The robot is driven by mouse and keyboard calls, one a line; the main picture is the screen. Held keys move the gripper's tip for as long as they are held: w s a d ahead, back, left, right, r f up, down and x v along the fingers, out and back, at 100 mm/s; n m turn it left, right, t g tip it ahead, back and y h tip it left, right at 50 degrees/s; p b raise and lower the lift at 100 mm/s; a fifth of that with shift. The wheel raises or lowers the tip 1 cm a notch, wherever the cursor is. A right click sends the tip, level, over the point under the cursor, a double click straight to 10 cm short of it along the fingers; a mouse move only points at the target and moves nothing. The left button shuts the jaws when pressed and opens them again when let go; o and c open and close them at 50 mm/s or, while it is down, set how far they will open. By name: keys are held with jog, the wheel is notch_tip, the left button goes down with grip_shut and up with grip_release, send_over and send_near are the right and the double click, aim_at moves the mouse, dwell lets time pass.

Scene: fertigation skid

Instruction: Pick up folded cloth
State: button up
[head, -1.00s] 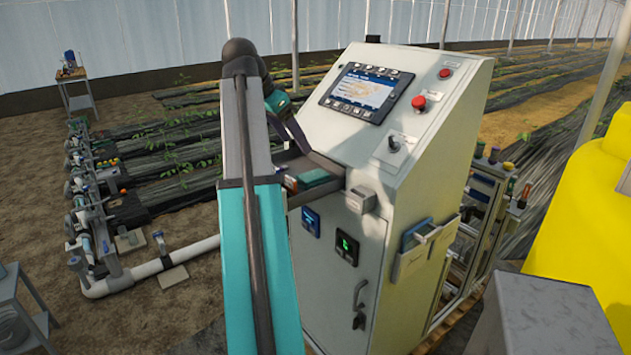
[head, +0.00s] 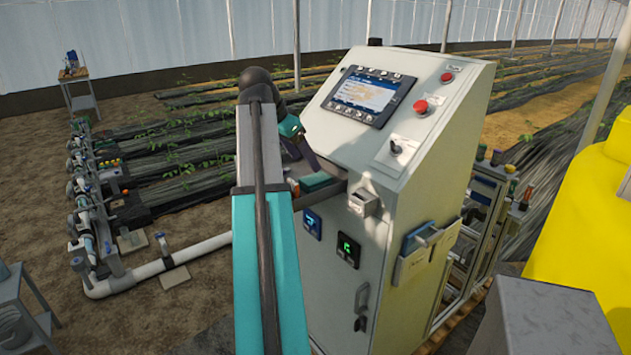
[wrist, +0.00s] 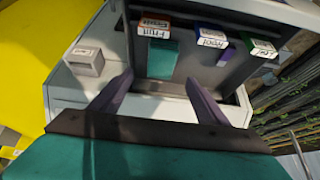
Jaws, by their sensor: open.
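The folded cloth (head: 317,181) is a flat teal piece on the dark tray (head: 322,194) at the cabinet's front, partly behind my arm in the head view. In the wrist view the cloth (wrist: 162,62) lies on the tray floor, beyond and between my fingertips, below a box with an orange label. My gripper (wrist: 159,79) is open with its two purple fingers apart and nothing between them. It hangs above the tray, apart from the cloth. In the head view my arm hides much of the gripper.
Small labelled boxes (wrist: 210,37) line the tray's far side in the wrist view. A grey box (head: 362,201) sticks out beside the tray. The cabinet's sloped panel (head: 400,110) with screen and red button rises behind. A yellow tank (head: 590,220) stands at right.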

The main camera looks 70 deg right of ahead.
aim_at(316, 178)
jog(key=shift+x, duration=1.3)
jog(key=shift+f, duration=0.1)
jog(key=shift+p+x, duration=0.95)
jog(key=shift+x, duration=1.55)
jog(key=c, duration=1.1)
